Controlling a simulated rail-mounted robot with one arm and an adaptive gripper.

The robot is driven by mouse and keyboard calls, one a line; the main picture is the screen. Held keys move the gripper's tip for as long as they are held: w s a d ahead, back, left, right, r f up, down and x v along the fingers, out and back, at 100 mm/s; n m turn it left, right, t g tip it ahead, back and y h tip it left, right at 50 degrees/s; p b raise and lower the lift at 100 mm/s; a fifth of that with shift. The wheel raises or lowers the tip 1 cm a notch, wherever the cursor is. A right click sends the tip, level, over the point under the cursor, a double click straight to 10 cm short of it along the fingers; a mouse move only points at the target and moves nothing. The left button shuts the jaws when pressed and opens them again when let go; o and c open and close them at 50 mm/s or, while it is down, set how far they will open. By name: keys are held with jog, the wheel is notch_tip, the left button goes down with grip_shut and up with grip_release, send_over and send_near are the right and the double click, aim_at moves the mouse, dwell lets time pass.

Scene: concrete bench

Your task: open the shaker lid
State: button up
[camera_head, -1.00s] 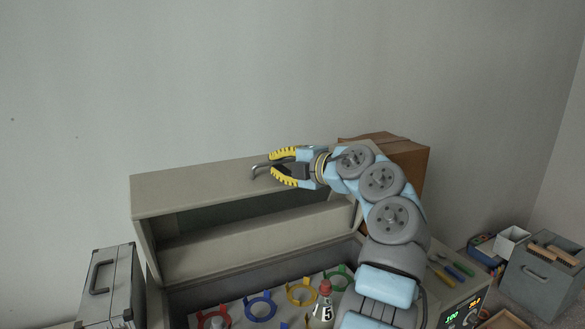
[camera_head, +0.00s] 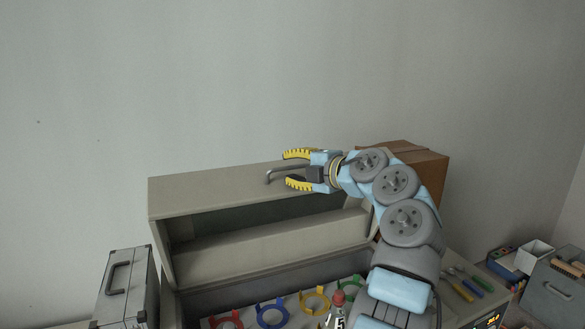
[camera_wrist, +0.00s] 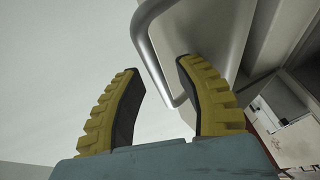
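The shaker lid (camera_head: 190,196) is a beige cover standing raised at the back of the shaker, with the tray space below it exposed. Its grey bar handle (camera_head: 285,172) is on the lid's upper part. My gripper (camera_head: 287,170) is open at the handle, one yellow finger above it and one below. In the wrist view the two fingers of my gripper (camera_wrist: 155,72) are apart, and the grey handle (camera_wrist: 148,42) passes by their tips, with part of it in the gap. Neither finger visibly grips it.
Inside the shaker are red, blue and yellow ring holders (camera_head: 271,313) and a red-capped bottle (camera_head: 338,308). A grey metal case (camera_head: 125,290) stands at left. A cardboard box (camera_head: 425,165) is behind my arm. Pens (camera_head: 462,291) and bins lie at right.

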jog(key=shift+f, duration=0.1)
jog(key=v, duration=1.2)
